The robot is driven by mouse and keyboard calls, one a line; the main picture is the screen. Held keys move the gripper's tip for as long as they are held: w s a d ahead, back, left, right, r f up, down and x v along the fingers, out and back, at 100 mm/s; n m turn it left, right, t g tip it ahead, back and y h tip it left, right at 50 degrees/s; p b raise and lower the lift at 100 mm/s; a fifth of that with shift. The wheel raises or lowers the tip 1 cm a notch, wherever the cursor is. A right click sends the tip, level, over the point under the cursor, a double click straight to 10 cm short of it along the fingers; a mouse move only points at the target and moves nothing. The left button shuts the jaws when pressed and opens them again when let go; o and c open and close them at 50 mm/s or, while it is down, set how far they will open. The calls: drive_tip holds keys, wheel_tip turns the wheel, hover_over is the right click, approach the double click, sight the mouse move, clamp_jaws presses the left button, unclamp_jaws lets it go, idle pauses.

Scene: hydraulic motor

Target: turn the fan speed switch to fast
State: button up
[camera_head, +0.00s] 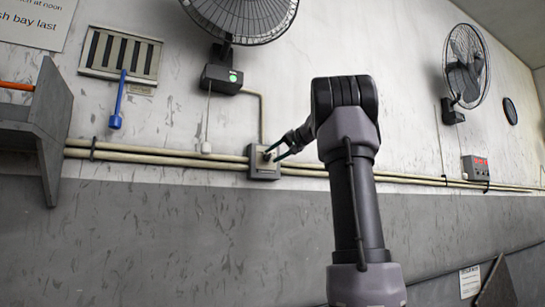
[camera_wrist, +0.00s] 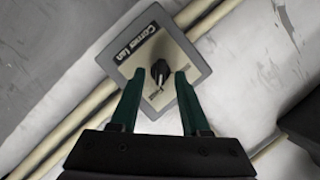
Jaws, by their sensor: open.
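The fan speed switch is a grey wall box (camera_head: 262,172) on the conduit line. In the wrist view the box (camera_wrist: 196,52) has a pale face plate labelled "Corner fan" and a dark knob (camera_wrist: 160,70) at its middle. Smaller print near the knob is too small to read. My gripper (camera_head: 270,155) is at the box, its arm coming from the right. In the wrist view the green fingers of my gripper (camera_wrist: 158,82) are open, one on each side of the knob's lower end, with gaps visible. I cannot tell whether they touch the plate.
Pale conduits (camera_head: 170,156) run along the wall. A wall fan (camera_head: 245,15) with a dark control box (camera_head: 222,79) and pull cord is above. Another fan (camera_head: 466,65) and a red-topped box (camera_head: 476,168) are right.

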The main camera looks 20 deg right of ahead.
drive_tip(key=v, duration=0.9)
drive_tip(key=shift+s, duration=0.2)
drive_tip(key=s+a+f+g+h, duration=0.1)
drive_tip(key=s+a+f+g, duration=0.2)
drive_tip(key=s+a+f, duration=0.8)
drive_tip(key=s+a+f+g, duration=0.3)
drive_tip(key=s+a+f, duration=0.5)
drive_tip(key=f, duration=0.6)
drive_tip(key=s+a+f+n+h, duration=0.1)
drive_tip(key=s+a+f, duration=0.2)
drive_tip(key=s+f, duration=0.4)
wheel_tip(320, 180, down, 3)
drive_tip(key=shift+f+n+g+h, duration=0.15)
drive_tip(key=shift+n+g+h, duration=0.25)
drive_tip(key=shift+s+a, duration=0.1)
